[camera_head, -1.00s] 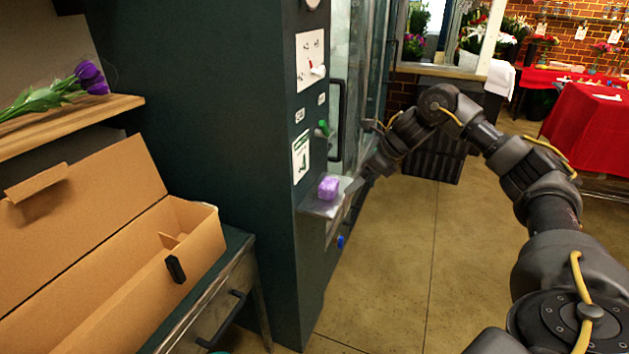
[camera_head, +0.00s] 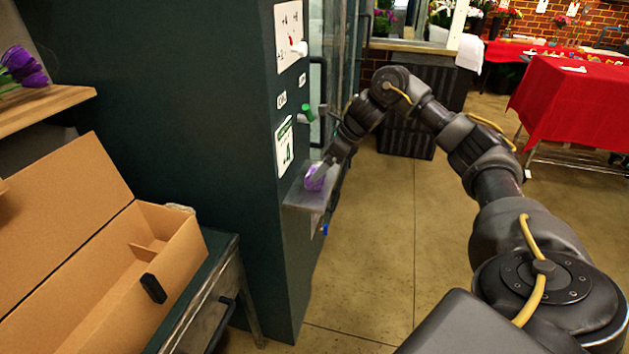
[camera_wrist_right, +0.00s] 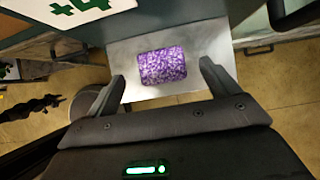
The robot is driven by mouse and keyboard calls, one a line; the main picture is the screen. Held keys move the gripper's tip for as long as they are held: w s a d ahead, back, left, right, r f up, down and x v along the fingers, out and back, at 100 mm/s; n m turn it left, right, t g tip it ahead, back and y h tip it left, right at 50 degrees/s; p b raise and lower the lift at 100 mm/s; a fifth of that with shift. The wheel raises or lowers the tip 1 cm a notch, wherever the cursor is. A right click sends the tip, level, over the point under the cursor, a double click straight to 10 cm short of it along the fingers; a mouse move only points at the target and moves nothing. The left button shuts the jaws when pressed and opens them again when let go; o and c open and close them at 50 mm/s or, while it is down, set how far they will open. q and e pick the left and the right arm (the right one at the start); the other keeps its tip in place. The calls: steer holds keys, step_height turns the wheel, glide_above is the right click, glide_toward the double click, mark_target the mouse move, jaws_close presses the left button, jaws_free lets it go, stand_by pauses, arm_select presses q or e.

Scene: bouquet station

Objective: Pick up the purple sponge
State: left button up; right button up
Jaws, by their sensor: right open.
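The purple sponge (camera_head: 314,178) lies on a small grey metal shelf (camera_head: 300,196) that juts from the side of the dark green cabinet. In the right wrist view the sponge (camera_wrist_right: 163,66) is a speckled purple block on the pale shelf (camera_wrist_right: 205,45). My right gripper (camera_head: 322,170) is at the shelf, partly covering the sponge in the head view. In the wrist view its two fingers (camera_wrist_right: 161,78) are open, one to each side of the sponge's near edge, with gaps between them and it. My left gripper is not in view.
The dark cabinet (camera_head: 190,120) rises behind the shelf, with a green knob (camera_head: 308,113) and a +4 label (camera_head: 284,146) above it. An open cardboard box (camera_head: 150,262) stands at left. Purple tulips (camera_head: 22,68) lie on a wooden shelf.

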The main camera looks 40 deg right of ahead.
steer(key=shift+s, duration=0.1)
steer(key=shift+f, duration=0.15)
steer(key=x, duration=0.3)
steer(key=shift+w+f+p, duration=0.25)
steer(key=shift+f+p, duration=0.05)
steer(key=shift+f, duration=0.05)
steer(key=shift+w+a+f, duration=0.1)
steer(key=shift+w+f, duration=0.05)
steer(key=shift+f, duration=0.3)
steer(key=c, duration=1.1)
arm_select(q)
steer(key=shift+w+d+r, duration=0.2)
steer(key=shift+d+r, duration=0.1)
arm_select(e)
steer(key=shift+o, duration=0.2)
